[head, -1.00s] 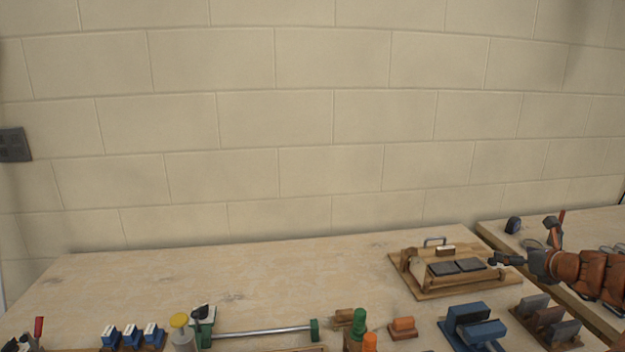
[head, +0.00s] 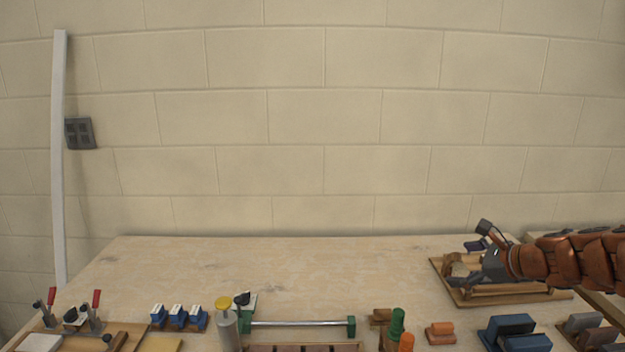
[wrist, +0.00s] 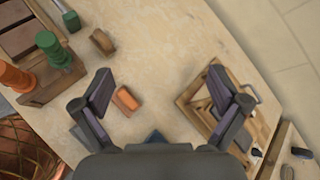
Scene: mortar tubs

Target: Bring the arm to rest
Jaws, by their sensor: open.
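My gripper (head: 468,248) shows at the right of the head view, in front of part of a wooden tray (head: 465,296). The arm reaches in from the right edge. In the wrist view my gripper (wrist: 160,85) has its two fingers wide apart, with only bare tabletop between the tips. The tray (wrist: 188,98) lies under the right finger there, and an orange block (wrist: 125,101) lies beside the left finger. The gripper holds nothing. Its exact height above the table cannot be told.
The workbench (head: 200,270) carries a green-ended metal bar (head: 300,322), blue blocks (head: 176,316), a yellow-topped cylinder (head: 224,318), green (head: 397,322) and orange pegs, and a large blue item (head: 512,330) along its near side. The back middle of the bench is clear. A block wall stands behind.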

